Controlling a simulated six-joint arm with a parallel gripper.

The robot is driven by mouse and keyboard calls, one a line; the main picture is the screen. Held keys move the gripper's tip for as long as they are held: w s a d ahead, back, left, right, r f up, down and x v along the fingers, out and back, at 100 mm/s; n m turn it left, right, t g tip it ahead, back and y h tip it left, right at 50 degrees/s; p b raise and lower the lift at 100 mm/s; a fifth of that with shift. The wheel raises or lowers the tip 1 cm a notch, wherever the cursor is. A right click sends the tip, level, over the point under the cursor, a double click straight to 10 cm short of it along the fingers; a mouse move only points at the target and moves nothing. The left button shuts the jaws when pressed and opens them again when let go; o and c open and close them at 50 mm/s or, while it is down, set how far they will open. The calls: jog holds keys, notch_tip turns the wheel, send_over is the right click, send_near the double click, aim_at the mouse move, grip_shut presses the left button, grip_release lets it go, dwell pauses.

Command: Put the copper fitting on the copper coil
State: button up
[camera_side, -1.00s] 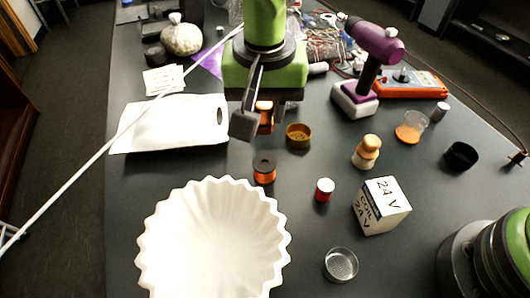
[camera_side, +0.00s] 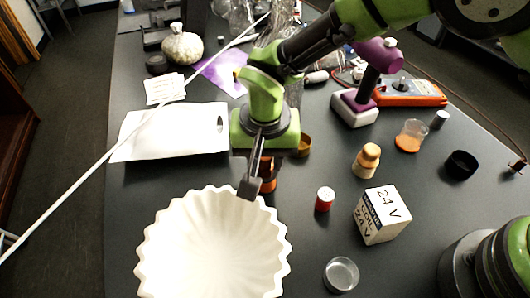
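My gripper (camera_side: 257,180) points down near the middle of the table, just behind the white fluted bowl. It is shut on the copper fitting (camera_side: 267,163), a small orange-brown piece partly hidden by the near finger. The copper coil (camera_side: 268,186), a dark-topped spool wound with orange wire, stands directly below the fitting, mostly covered by the finger. I cannot tell whether the fitting touches the coil.
The white fluted bowl (camera_side: 214,245) is close in front of my gripper. A brass cup (camera_side: 305,146) is just behind it to the right. A red-sided pot (camera_side: 324,200), a wooden figure (camera_side: 366,161) and a 24 V coil box (camera_side: 382,214) stand to the right. A white board (camera_side: 172,134) lies left.

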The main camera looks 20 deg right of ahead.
aim_at(266, 172)
jog(key=o, duration=0.3)
notch_tip(266, 172, up, 12)
jog(key=s, duration=0.1)
jog(key=shift+s+a+r, duration=0.15)
jog(key=shift+s+a, duration=0.05)
jog(key=shift+a, duration=0.05)
jog(key=s+d+r+t+y, duration=0.1)
jog(key=d+r+y, duration=0.1)
jog(key=d+r, duration=0.7)
jog(key=s+d+r+t, duration=0.4)
jog(key=s+d+t, duration=0.1)
jog(key=s+d, duration=0.8)
jog(key=s, duration=0.2)
jog(key=shift+s+d+y, duration=0.3)
jog(key=shift+s+d, duration=0.1)
